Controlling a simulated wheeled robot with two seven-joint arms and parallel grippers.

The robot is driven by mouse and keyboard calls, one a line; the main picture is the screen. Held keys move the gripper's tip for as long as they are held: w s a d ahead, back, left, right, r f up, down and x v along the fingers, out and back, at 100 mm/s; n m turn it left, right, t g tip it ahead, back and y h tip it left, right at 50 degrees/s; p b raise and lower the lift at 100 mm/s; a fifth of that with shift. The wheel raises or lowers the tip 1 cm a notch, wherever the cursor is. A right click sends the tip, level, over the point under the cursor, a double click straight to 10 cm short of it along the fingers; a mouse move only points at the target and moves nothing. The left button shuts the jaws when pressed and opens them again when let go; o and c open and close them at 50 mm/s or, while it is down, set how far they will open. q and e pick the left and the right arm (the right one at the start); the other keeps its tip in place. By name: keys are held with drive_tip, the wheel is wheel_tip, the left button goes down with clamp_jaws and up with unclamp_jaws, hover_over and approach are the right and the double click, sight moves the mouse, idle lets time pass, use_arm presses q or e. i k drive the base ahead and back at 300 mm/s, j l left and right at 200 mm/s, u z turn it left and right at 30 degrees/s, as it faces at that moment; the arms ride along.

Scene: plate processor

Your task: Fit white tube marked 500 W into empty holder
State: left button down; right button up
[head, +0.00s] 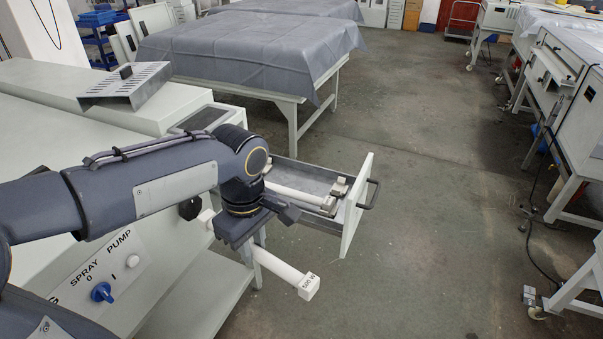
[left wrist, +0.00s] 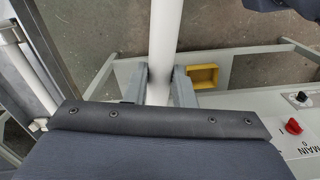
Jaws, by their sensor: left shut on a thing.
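The white tube marked 500 W (head: 281,268) is held in my left gripper (head: 247,241), beside the open drawer and on its near side. The label shows on its square end cap. In the left wrist view the tube (left wrist: 165,40) runs between the two fingers of the left gripper (left wrist: 163,88), which are shut on it. The drawer (head: 359,205) is pulled out and holds another white tube (head: 295,194). A metal holder clip (head: 340,186) by the drawer front appears empty. My arm hides the drawer's inner end. My right gripper is not in view.
The cabinet has a spray pump panel with a blue knob (head: 102,292). A slotted metal cover (head: 128,86) lies on its top. A cloth-covered table (head: 250,45) stands behind. Open floor lies right of the drawer. A yellow tray (left wrist: 203,77) shows in the left wrist view.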

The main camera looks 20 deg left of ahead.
sight(299, 178)
drive_tip(key=i, duration=0.9)
